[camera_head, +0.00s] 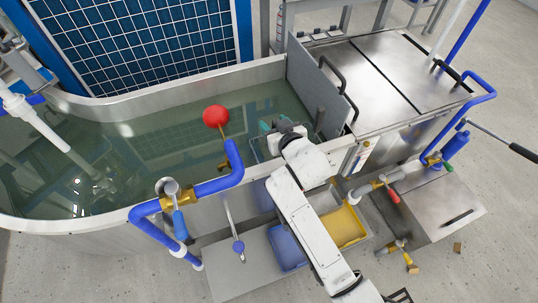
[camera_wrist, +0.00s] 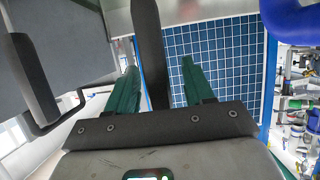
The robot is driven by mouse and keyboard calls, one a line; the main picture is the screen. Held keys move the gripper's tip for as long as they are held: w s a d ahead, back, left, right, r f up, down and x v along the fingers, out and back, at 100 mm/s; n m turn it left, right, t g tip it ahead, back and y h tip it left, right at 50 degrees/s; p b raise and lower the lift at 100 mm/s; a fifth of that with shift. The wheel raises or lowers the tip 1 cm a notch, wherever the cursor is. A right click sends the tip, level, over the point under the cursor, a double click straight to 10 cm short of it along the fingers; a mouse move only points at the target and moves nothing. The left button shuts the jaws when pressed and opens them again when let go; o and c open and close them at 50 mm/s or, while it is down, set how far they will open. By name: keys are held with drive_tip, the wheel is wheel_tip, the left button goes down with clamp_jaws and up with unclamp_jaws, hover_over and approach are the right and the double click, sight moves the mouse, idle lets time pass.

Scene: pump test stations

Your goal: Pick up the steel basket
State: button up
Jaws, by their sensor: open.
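My gripper (camera_head: 266,127) is over the right end of the water tank (camera_head: 130,215), near the grey upright panel (camera_head: 306,80). In the wrist view its two green fingers (camera_wrist: 160,85) are apart, with a dark upright bar (camera_wrist: 149,50) showing between them. I cannot tell what the bar belongs to or whether it touches the fingers. A thin pale outline (camera_head: 256,150) just below and left of the gripper in the head view may be the steel basket's rim. My wrist hides much of that spot, so the basket is not clear.
A red ball float (camera_head: 215,116) and blue pipe (camera_head: 222,175) stand close left of the gripper. A steel cabinet (camera_head: 385,75) with dark handles is to the right. Blue (camera_head: 287,247) and yellow (camera_head: 348,226) bins sit below my arm. Open water lies to the left.

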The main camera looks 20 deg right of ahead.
drive_tip(key=shift+c, duration=0.4)
clamp_jaws()
